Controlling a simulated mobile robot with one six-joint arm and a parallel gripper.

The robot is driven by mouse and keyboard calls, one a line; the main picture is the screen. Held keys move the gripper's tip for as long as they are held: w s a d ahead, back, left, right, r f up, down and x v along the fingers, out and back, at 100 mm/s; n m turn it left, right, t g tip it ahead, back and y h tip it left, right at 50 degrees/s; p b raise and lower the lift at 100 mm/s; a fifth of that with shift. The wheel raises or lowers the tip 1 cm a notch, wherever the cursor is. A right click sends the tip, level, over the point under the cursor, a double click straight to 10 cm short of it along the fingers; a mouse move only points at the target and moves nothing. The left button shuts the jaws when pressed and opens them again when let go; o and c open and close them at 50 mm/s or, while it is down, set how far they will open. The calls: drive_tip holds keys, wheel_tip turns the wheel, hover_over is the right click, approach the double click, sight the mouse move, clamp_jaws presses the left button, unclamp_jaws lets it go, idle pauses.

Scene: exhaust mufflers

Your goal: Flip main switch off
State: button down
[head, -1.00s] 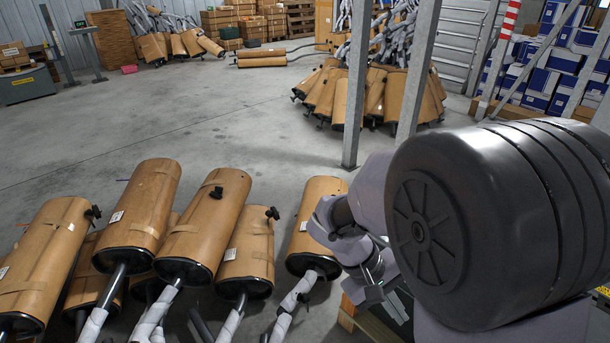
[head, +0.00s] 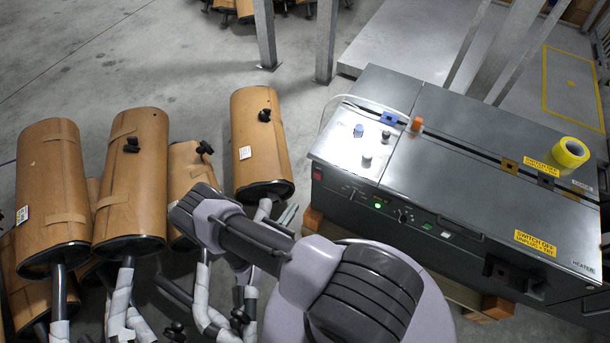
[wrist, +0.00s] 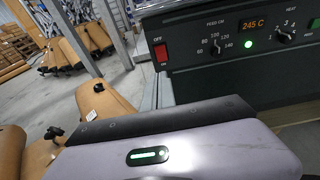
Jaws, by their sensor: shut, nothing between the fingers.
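The main switch is a red rocker (wrist: 162,54) at the left end of the machine's dark front panel in the wrist view, with OFF printed above it. It shows as a small red spot (head: 317,175) in the head view. Which way the rocker is tipped is too small to tell. My gripper (head: 287,215) is partly hidden behind my arm in the head view, left of and below the switch. It appears shut and empty, apart from the panel. In the wrist view its lavender housing (wrist: 170,153) fills the bottom; the fingertips are not clear.
The machine (head: 460,150) has a metal top with an orange knob (head: 416,124) and a yellow tape roll (head: 570,152). Its panel has dials and a lit 245 C display (wrist: 253,26). Brown wrapped mufflers (head: 258,140) stand close at left. Grey floor lies behind them.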

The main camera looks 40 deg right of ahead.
sight(316, 175)
drive_tip(key=shift+s+d, duration=0.1)
drive_tip(key=b+x, duration=0.1)
drive_tip(key=x, duration=0.3)
drive_tip(key=b+x, duration=0.1)
drive_tip(key=x, duration=0.3)
drive_tip(key=b+x, duration=0.2)
drive_tip(key=x, duration=0.3)
drive_tip(key=shift+d+r, duration=0.15)
drive_tip(key=shift+r, duration=0.25)
drive_tip(key=shift+w+d+r, duration=0.15)
drive_tip(key=shift+w+d, duration=0.05)
drive_tip(key=shift+d, duration=0.05)
